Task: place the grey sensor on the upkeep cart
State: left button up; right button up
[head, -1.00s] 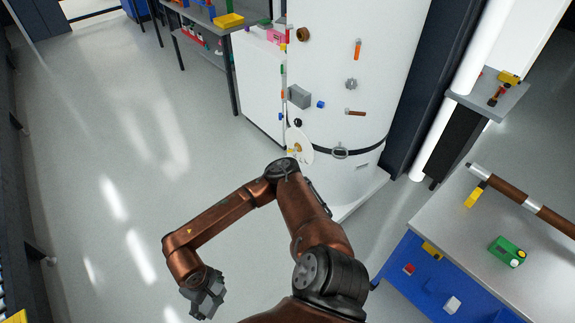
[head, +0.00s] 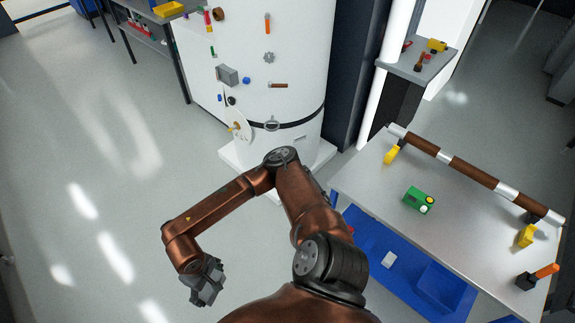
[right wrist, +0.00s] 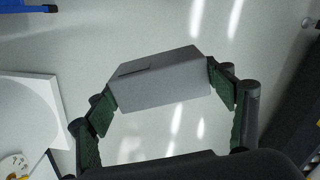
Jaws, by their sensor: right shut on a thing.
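My right gripper (head: 205,284) hangs over bare floor at the lower left of the head view. In the right wrist view its two green-padded fingers (right wrist: 166,98) are shut on the grey sensor (right wrist: 160,80), a plain grey box with a thin dark slot on top. The upkeep cart (head: 465,225) stands at the right of the head view, with a grey top, blue lower trays and a brown and silver handle bar. The gripper and sensor are well left of the cart and apart from it. My left gripper is not in view.
On the cart top are a green device (head: 418,199), yellow pieces (head: 526,236) and an orange-handled tool (head: 538,277). Bare top shows around the green device. The white tank (head: 255,60) with small fittings stands behind. A grey side shelf (head: 425,62) is at the back right.

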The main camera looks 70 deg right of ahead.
aim_at(470, 246)
jog(key=u, duration=0.05)
jog(key=k, duration=1.35)
jog(key=z, duration=1.35)
